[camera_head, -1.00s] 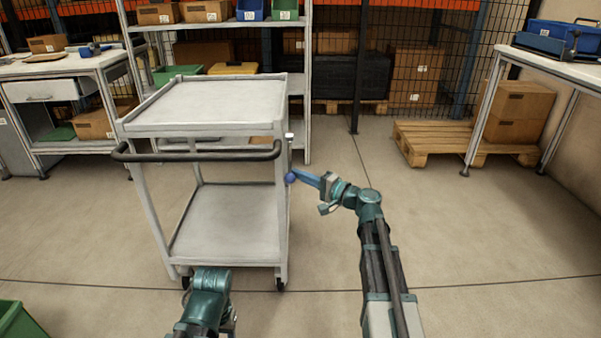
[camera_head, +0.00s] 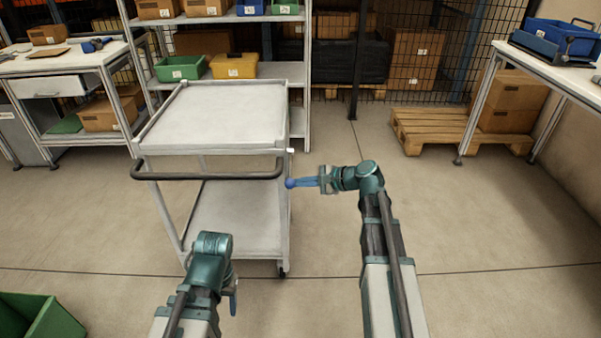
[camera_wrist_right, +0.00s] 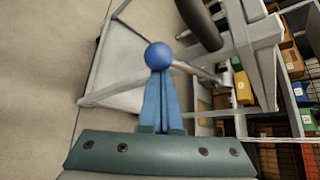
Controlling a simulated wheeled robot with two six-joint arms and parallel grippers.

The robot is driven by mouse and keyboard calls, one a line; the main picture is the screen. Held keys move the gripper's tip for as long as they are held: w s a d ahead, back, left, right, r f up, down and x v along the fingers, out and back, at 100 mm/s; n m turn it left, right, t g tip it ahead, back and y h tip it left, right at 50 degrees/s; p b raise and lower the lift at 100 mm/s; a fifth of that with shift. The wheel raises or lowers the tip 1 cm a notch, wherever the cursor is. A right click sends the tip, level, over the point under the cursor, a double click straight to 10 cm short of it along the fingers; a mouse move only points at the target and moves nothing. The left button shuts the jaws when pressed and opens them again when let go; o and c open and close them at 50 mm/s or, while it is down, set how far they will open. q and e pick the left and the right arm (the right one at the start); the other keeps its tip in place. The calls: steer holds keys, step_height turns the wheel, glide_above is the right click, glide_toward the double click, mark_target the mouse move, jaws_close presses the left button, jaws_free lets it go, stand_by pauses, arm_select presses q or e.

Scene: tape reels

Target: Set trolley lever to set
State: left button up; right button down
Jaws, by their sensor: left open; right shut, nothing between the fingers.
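The grey two-shelf trolley (camera_head: 215,118) stands left of centre, with a black bar handle (camera_head: 205,174) on its near side. In the right wrist view a grey rod with a pale end (camera_wrist_right: 228,78), seemingly this lever, lies beside the fingers.
A green bin (camera_head: 40,322) sits at the lower left. A workbench (camera_head: 70,60) stands at the left, another table (camera_head: 560,70) at the right. A shelf with bins (camera_head: 235,66) is behind the trolley, and a wooden pallet (camera_head: 440,130) at the back right. The floor at right centre is clear.

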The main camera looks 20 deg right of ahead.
steer(key=shift+s+a+r+m+g+p, duration=0.15)
steer(key=shift+r+m+g+p, duration=0.4)
steer(key=shift+r+p, duration=0.7)
arm_select(q)
step_height(320, 180, up, 4)
steer(key=shift+r+p, duration=0.2)
steer(key=shift+p, duration=0.2)
arm_select(e)
steer(key=shift+s+r, duration=0.2)
steer(key=shift+r, duration=0.1)
arm_select(q)
steer(key=shift+r, duration=0.1)
arm_select(e)
steer(key=shift+r, duration=0.1)
steer(key=p, duration=0.2)
glide_toward(290, 178)
steer(key=w+d+f, duration=0.1)
steer(key=d+f, duration=0.1)
steer(key=d, duration=0.2)
arm_select(q)
steer(key=shift+s+d+r, duration=0.15)
steer(key=shift+d+r, duration=0.55)
steer(key=shift+r, duration=0.3)
arm_select(e)
steer(key=shift+s+d+r, duration=0.2)
steer(key=shift+s+d, duration=0.1)
steer(key=shift+d, duration=0.1)
